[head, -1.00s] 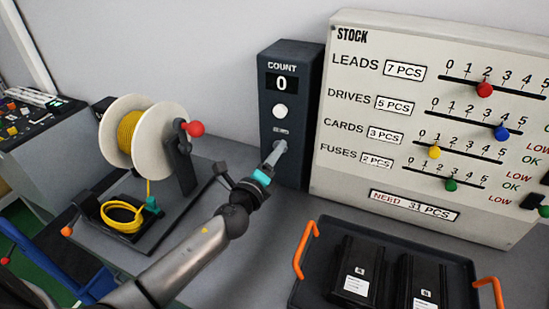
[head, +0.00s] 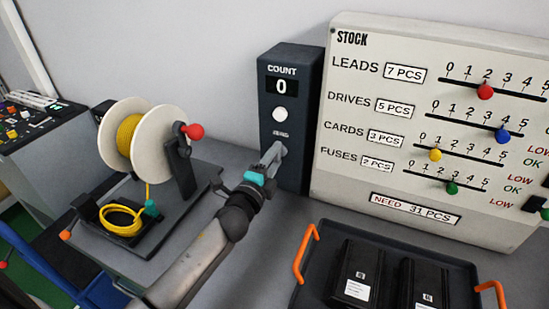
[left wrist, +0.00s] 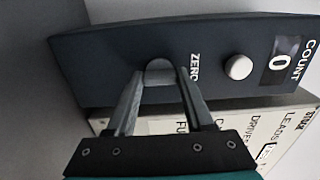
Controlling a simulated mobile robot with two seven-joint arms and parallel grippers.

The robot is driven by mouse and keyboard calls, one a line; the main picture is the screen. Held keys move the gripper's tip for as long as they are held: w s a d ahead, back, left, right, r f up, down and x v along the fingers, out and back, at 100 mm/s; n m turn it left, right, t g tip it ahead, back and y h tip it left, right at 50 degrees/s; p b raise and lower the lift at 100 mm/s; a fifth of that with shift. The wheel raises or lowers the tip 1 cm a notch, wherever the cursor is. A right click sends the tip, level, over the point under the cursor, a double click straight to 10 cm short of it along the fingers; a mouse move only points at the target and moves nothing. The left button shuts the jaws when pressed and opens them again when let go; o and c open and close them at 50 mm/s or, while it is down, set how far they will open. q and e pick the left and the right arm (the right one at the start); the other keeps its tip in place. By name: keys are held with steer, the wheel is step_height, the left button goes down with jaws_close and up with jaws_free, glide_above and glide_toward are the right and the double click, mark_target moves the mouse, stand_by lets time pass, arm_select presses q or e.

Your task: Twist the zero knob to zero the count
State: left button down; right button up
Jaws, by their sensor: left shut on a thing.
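The dark counter box (head: 308,92) stands upright on the bench against the wall. Its display (head: 282,87) reads 0, and it also reads 0 in the left wrist view (left wrist: 281,61). A white round button (head: 280,114) sits below the display. The grey zero knob (left wrist: 160,72) is under the ZERO label, on the box's lower front. My left gripper (head: 276,154) is shut on the knob, with one finger on each side of it in the left wrist view (left wrist: 160,85). The fingers partly hide the knob in the head view. My right gripper is not in view.
A cream stock board (head: 345,185) with coloured sliders stands right of the counter. A black tray (head: 333,230) with orange handles (head: 305,253) and black boxes lies in front of it. A cable reel (head: 152,140) stands to the left.

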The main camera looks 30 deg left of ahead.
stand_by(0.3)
arm_select(q)
steer(key=shift+c, duration=1.4)
jaws_free()
steer(key=shift+s, duration=0.1)
steer(key=s+b, duration=0.1)
steer(key=s, duration=1.4)
steer(key=shift+d, duration=0.45)
